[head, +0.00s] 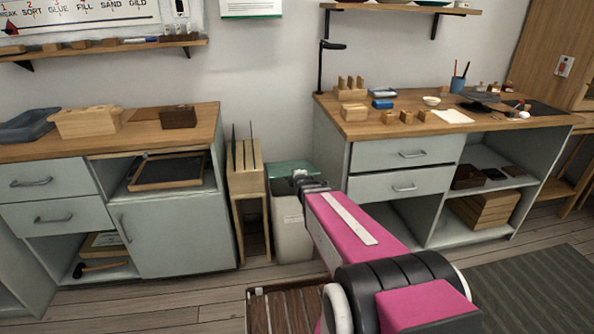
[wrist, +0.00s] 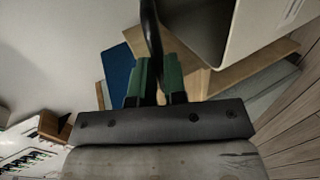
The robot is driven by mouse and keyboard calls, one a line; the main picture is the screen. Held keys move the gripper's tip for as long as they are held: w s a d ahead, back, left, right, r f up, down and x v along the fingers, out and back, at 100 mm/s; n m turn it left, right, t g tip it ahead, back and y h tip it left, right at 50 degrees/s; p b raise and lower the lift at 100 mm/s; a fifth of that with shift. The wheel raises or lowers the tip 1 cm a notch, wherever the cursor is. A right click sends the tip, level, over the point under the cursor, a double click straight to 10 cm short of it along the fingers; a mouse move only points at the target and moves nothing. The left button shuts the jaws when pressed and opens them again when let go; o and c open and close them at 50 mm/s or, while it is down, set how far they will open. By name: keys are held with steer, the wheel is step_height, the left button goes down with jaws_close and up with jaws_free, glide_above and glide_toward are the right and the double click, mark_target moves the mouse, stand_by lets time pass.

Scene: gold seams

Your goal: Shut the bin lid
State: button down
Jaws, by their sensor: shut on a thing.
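The bin (head: 293,238) is a pale grey box on the floor between the two workbenches. Its lid (head: 287,168) looks like a pale green panel at the top, partly hidden by my gripper (head: 300,177). In the wrist view the bin (wrist: 268,28) is at the upper right, with a dark opening. My gripper (wrist: 157,80) has green fingers shut on a thin, dark curved piece (wrist: 152,35) that runs up between them. It seems to be the lid's edge or handle; I cannot tell which. How far the lid is tilted is unclear.
A wooden rack (head: 247,190) stands close on the bin's left. A drawer bench (head: 405,180) is on its right and a cabinet (head: 180,230) further left.

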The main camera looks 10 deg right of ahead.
step_height(320, 180, down, 13)
steer(key=s+t, duration=0.1)
steer(key=s, duration=0.1)
stand_by(0.5)
steer(key=c, duration=1.2)
jaws_free()
steer(key=shift+f, duration=0.1)
steer(key=shift+o, duration=0.2)
steer(key=shift+r, duration=0.2)
steer(key=shift+s, duration=0.1)
